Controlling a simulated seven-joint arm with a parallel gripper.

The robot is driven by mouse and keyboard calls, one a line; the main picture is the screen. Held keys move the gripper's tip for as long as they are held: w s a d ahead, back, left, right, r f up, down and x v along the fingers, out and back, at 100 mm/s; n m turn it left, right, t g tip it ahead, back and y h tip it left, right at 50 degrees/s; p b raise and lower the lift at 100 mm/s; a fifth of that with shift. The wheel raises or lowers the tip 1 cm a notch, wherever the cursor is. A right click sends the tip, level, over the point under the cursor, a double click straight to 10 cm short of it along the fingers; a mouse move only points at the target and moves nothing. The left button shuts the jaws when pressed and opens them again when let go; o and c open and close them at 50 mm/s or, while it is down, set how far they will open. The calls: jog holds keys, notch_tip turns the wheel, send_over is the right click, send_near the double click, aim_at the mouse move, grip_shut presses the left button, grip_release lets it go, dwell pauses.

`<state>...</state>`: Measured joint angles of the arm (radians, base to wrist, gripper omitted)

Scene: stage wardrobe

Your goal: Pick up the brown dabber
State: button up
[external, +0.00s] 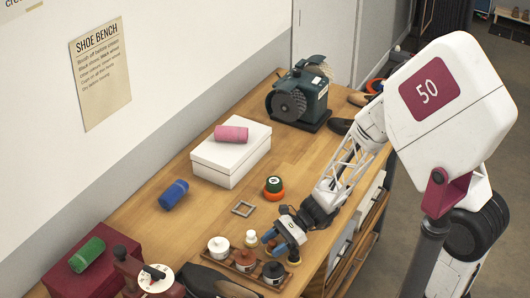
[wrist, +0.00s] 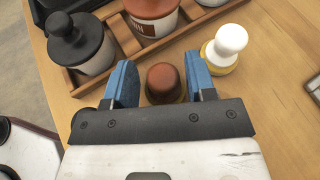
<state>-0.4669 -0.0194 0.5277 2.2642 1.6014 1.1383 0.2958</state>
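The brown dabber (wrist: 165,80) has a rounded brown top and shows between the two blue fingers of my gripper (wrist: 163,82) in the wrist view. The fingers are apart, one on each side of it. A small gap shows at the left finger; I cannot tell whether the right finger touches it. The dabber's lower part is hidden by my gripper body. In the external view my gripper (external: 279,243) is low over the bench beside the bottle tray, and its fingers mostly hide the dabber.
A white dabber (wrist: 227,46) stands close to the right finger. A wooden tray (wrist: 180,40) with several bottles lies just beyond the fingers. A dark-topped dabber (external: 293,256) stands on the other side. A white box (external: 222,165) and a blue roll (external: 173,194) are farther off.

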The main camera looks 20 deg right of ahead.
aim_at(273, 245)
jog(key=c, duration=0.6)
jog(key=shift+r, duration=0.1)
jog(key=shift+c, duration=0.2)
notch_tip(273, 245, up, 18)
jog(key=shift+f, duration=0.1)
dwell(0.4)
dwell(0.5)
